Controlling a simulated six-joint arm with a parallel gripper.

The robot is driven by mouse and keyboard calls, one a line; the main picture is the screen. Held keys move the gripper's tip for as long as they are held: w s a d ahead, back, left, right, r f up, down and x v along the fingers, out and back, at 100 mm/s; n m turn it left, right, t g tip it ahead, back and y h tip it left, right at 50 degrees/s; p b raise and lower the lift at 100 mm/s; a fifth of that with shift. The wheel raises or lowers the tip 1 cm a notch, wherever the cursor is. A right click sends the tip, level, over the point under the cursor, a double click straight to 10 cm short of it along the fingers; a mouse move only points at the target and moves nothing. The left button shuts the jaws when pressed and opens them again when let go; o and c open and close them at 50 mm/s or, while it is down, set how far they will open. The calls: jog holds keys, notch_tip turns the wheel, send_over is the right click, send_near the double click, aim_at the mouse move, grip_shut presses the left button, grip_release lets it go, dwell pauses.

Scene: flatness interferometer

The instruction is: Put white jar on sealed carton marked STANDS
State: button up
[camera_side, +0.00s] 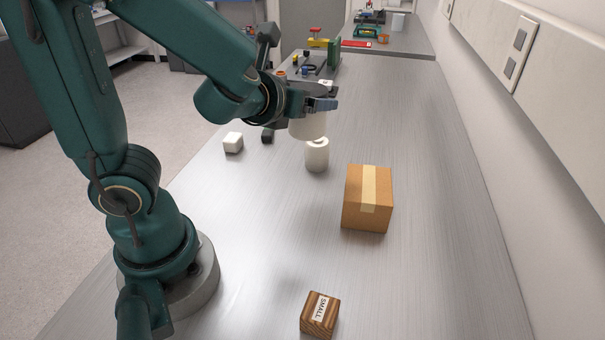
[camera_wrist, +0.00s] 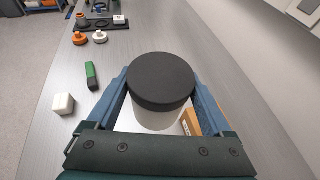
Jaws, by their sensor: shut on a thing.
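The white jar (camera_side: 307,127) has a black lid, seen from above in the wrist view (camera_wrist: 161,82). My gripper (camera_side: 321,104) is shut on it, with blue fingers on both sides of the jar in the wrist view (camera_wrist: 162,92). The jar looks upright and held above the bench. The brown sealed carton (camera_side: 353,205) stands on the bench, to the right of and nearer the side camera than the jar. Tape runs over its top; I see no STANDS marking. Only a bit of the carton shows past the jar in the wrist view (camera_wrist: 192,123).
A wooden block marked SMALL (camera_side: 319,316) is near the front. Bench right of the carton is clear.

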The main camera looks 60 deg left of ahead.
aim_at(317, 93)
jog(key=shift+m+h, duration=0.4)
jog(key=shift+m, duration=0.1)
jog(key=r, duration=0.1)
jog(key=d+r, duration=0.1)
jog(key=r, duration=0.1)
jog(key=shift+w+d+r, duration=0.25)
jog(key=shift+d+r, duration=0.1)
jog(key=shift+d, duration=0.2)
jog(key=shift+w+d+f, duration=0.7)
jog(key=shift+d+f, duration=1.05)
jog(key=shift+f, duration=0.05)
jog(key=shift+w+d+f, duration=0.75)
jog(key=shift+d+f, duration=1)
jog(key=shift+f, duration=0.1)
jog(key=shift+w+d+f, duration=0.7)
jog(key=shift+d+f, duration=1.05)
jog(key=shift+f, duration=0.05)
jog(key=shift+f, duration=0.1)
jog(key=o, duration=1.3)
